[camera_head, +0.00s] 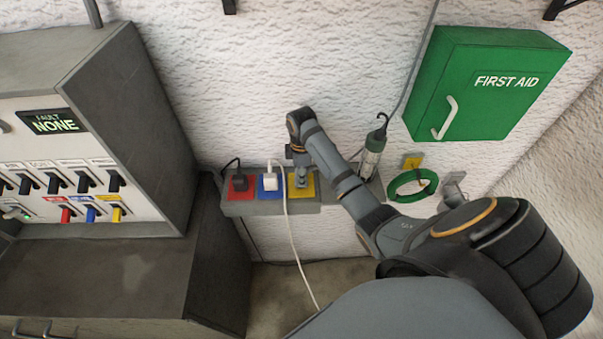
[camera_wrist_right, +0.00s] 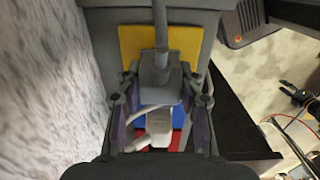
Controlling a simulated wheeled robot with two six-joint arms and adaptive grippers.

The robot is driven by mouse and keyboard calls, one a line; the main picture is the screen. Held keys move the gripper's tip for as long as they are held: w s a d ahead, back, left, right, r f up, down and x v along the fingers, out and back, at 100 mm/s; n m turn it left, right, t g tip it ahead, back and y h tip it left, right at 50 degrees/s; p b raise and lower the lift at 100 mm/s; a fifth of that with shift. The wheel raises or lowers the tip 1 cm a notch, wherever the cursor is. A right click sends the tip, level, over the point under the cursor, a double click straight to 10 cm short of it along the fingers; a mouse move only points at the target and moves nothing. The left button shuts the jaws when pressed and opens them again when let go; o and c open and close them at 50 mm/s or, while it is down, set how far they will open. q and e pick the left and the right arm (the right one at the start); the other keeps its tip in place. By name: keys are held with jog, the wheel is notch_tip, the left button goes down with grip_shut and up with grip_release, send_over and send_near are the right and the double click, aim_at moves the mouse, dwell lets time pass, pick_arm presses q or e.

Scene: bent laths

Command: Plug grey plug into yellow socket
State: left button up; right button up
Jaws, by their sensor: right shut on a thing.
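The yellow socket (camera_head: 312,185) is the rightmost of three coloured plates on a grey ledge; it also shows at the top of the right wrist view (camera_wrist_right: 190,47). My right gripper (camera_head: 299,160) is over it, pointing down. In the right wrist view its fingers (camera_wrist_right: 160,88) are shut on the grey plug (camera_wrist_right: 158,73), whose grey cable runs up across the yellow plate. The plug is at the yellow plate; whether its pins are in the socket is hidden. My left gripper is not in view.
A white plug (camera_head: 270,182) sits in the blue socket close beside, its white cable hanging down. A black plug (camera_head: 239,181) sits in the red socket. A lamp (camera_head: 372,152) stands right of the arm. A switch cabinet (camera_head: 80,140) is at left, a green first-aid box (camera_head: 478,85) at right.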

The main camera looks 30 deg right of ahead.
jog(key=shift+f, duration=0.55)
dwell(0.4)
jog(key=o, duration=1.1)
jog(key=shift+o, duration=0.2)
notch_tip(320, 180, up, 8)
jog(key=shift+f, duration=0.25)
